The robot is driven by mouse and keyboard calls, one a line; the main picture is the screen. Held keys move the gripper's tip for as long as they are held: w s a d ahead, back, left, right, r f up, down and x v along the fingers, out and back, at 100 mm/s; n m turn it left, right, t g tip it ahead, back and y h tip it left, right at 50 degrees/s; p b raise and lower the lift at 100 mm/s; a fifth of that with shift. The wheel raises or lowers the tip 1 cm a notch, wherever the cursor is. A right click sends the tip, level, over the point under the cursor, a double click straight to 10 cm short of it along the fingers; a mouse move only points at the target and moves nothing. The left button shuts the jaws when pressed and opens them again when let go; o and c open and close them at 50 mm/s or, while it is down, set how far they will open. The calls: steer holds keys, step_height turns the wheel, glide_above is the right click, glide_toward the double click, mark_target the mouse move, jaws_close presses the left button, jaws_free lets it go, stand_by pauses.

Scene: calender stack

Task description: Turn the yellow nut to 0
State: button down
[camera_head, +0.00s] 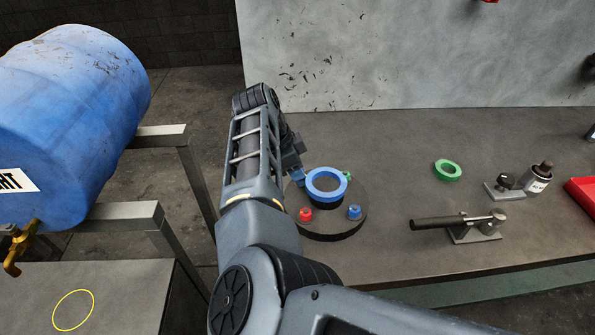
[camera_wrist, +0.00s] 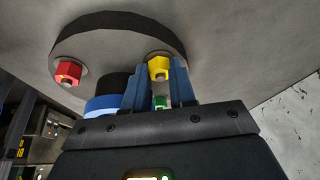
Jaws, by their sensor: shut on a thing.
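The yellow nut (camera_wrist: 158,68) sits on the round dark disc (camera_wrist: 110,35) in the wrist view. My gripper (camera_wrist: 160,82) has its two blue fingers closed around this nut, one on each side. In the head view my gripper (camera_head: 298,177) is at the left rear edge of the disc (camera_head: 334,228), and the yellow nut is hidden behind it. A red nut (camera_head: 305,214), a blue nut (camera_head: 354,211) and a green nut (camera_head: 346,174) also stand on the disc. I cannot make out a 0 mark.
On the bench (camera_head: 400,180) to the right are a green ring (camera_head: 448,178), a black-handled clamp (camera_head: 440,223), small fixtures and a red tray (camera_head: 582,192).

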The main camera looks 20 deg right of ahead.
steer(key=shift+m, duration=0.3)
